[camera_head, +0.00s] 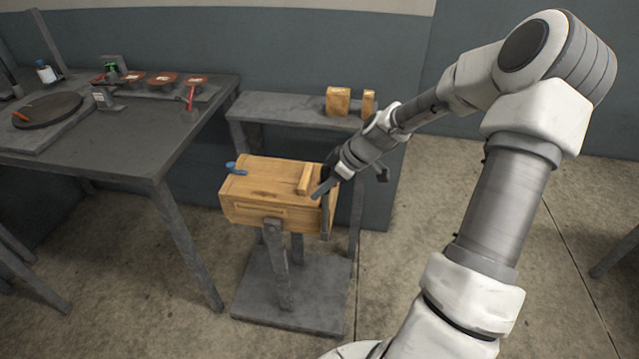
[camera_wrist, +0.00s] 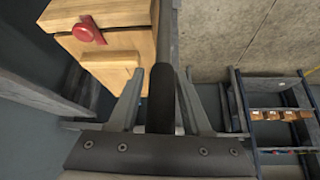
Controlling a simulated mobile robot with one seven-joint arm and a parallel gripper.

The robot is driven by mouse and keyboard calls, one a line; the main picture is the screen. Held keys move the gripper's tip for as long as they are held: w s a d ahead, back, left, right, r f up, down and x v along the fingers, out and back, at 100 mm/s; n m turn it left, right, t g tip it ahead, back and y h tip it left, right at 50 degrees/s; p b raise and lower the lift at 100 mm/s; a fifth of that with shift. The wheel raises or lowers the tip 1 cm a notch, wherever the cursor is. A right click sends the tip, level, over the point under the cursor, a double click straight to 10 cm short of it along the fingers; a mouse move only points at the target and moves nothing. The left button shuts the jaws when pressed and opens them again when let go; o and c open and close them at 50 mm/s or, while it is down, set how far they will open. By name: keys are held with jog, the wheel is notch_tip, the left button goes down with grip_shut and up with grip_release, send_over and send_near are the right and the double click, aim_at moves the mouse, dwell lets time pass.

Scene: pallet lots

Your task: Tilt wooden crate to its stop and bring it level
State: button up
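The wooden crate (camera_head: 262,215) sits on a grey pedestal stand, its top roughly level. A wooden block rises near the right end of its top. In the wrist view the crate (camera_wrist: 112,42) is at the upper left, with a red knob (camera_wrist: 88,30) on one face. My gripper (camera_head: 352,182) is at the crate's right end, its fingers spread apart. In the wrist view my gripper (camera_wrist: 160,85) has a dark rounded handle (camera_wrist: 161,100) between its fingers, with narrow gaps beside it. Contact with the handle cannot be made out.
A grey shelf (camera_head: 275,106) with wooden blocks (camera_head: 338,101) stands behind the crate. A dark table (camera_head: 150,135) with red discs and a round plate is at the left. The wrist view shows a blue-framed rack (camera_wrist: 275,113) at the right. Concrete floor around the stand is clear.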

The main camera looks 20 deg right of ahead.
jog(key=shift+o, duration=0.9)
jog(key=shift+w+a+r, duration=0.1)
jog(key=shift+a, duration=0.05)
jog(key=shift+r, duration=0.2)
jog(key=p+v, duration=0.3)
jog(key=v, duration=1.4)
jog(key=shift+p, duration=0.35)
jog(key=shift+d, duration=0.25)
